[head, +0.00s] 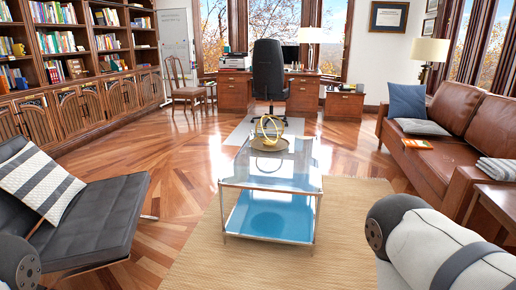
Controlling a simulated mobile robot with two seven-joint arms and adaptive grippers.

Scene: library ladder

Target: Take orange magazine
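A small flat orange item (417,144), which looks like the orange magazine, lies on the seat of the brown leather sofa (442,160) at the right. It is close to the front edge of the seat, in front of the grey cushion. It is too small to read any cover. Parts of my arms show at the lower left and lower right corners. Neither gripper is in view, and nothing of mine is near the orange item.
A glass and metal coffee table (270,182) stands on the beige rug (345,225) mid-room. A dark lounge chair (95,215) is at the left. Bookshelves (75,55) line the left wall; a desk (303,92) is at the back. Wood floor (345,150) is clear between table and sofa.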

